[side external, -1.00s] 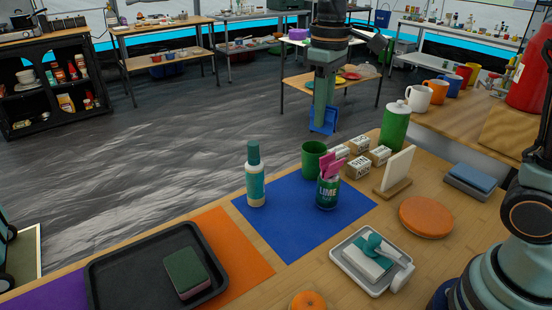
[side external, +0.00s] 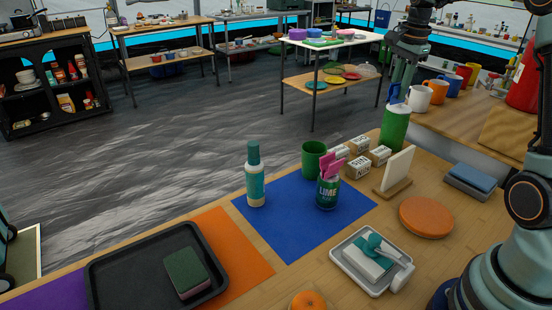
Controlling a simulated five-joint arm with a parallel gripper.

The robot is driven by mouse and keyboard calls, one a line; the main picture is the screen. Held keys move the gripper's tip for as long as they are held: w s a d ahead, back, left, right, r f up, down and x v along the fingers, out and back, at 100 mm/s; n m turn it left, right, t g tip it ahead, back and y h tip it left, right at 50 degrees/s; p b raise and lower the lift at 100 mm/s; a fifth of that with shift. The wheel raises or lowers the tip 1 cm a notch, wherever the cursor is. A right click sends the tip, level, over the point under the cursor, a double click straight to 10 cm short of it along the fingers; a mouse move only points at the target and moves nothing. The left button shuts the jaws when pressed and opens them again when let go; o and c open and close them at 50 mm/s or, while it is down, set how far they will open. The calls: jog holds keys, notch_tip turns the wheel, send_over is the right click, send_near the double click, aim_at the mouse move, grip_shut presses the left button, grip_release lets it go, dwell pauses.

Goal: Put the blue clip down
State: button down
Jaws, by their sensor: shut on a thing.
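My gripper (side external: 400,80) hangs from the top right of the side external view, pointing down. It is shut on the blue clip (side external: 394,94), a small blue piece at its fingertips. In the picture the clip lies just over the top of the green canister (side external: 395,128). I cannot tell whether it touches the canister or is in front of or behind it. Part of the clip is hidden by the fingers.
Several mugs stand behind the canister. A black tray (side external: 125,270) with a sponge is at the front left. The orange mat (side external: 236,248) is partly bare.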

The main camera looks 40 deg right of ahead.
jog(key=s+d+f+m, duration=0.1)
jog(key=s+d+m, duration=0.25)
jog(key=d, duration=0.25)
jog(key=s+d+f+m+h, duration=0.1)
jog(key=s+d+f+m, duration=0.1)
jog(key=d+m, duration=0.25)
jog(key=s+d+f+m, duration=0.1)
jog(key=s+d+m, duration=0.15)
jog(key=d, duration=0.35)
jog(key=shift+m+t, duration=0.25)
jog(key=shift+t, duration=0.05)
jog(key=f, duration=1.9)
jog(key=shift+w+f, duration=0.25)
jog(key=c, duration=0.8)
grip_release()
jog(key=shift+o, duration=0.2)
